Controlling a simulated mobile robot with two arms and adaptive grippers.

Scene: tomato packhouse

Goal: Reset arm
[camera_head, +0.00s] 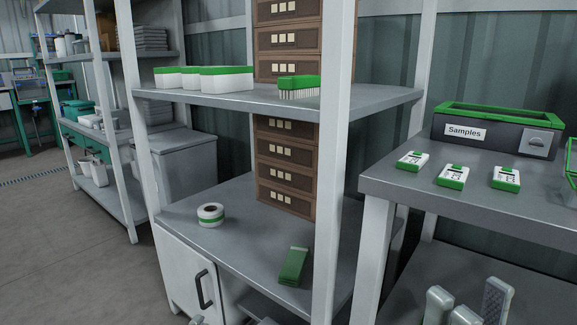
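My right gripper (467,300) shows at the bottom right, in front of the grey table. Its grey fingers stand apart with nothing seen between them, and its lower part is cut off by the frame edge. A small light grey piece at the bottom edge, below the cabinet handle, may be the tip of my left gripper; its fingers cannot be made out.
A grey table (465,203) at right bears a Samples box (488,135) and three small green-and-white devices (450,176). The shelf rack (336,170) holds a tape roll (210,214), a green item (292,267), brown drawers (285,170) and white-green boxes (226,79). Floor (80,260) at left is clear.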

